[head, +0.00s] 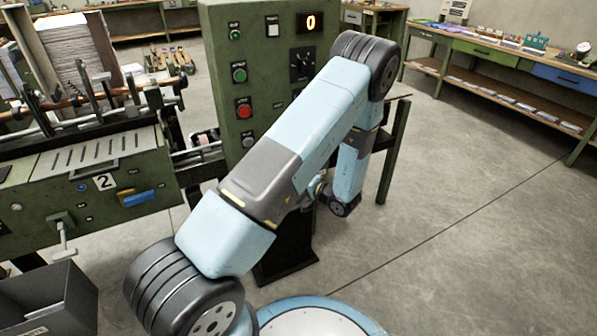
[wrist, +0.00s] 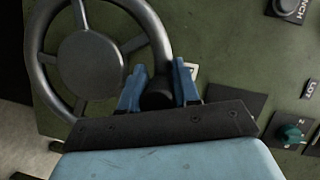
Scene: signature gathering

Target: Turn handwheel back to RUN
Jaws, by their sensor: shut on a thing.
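The grey metal handwheel (wrist: 88,53), with a round hub and spokes, fills the upper left of the wrist view on a green panel. A dark round handle knob (wrist: 156,94) sits at its lower right rim. My gripper (wrist: 158,82) has its two blue fingers on either side of this knob, shut on it. A small pale label (wrist: 193,71) shows partly behind the right finger; its text cannot be read. In the head view the handwheel and gripper cannot be made out, with my arm covering much of the green control cabinet (head: 222,62).
The cabinet carries a lit display reading 0 (head: 310,22), a red button (head: 243,107) and a dark rotary dial (head: 302,65). A green machine marked 2 (head: 85,180) stands at the left. Open floor (head: 480,210) lies to the right, with workbenches behind.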

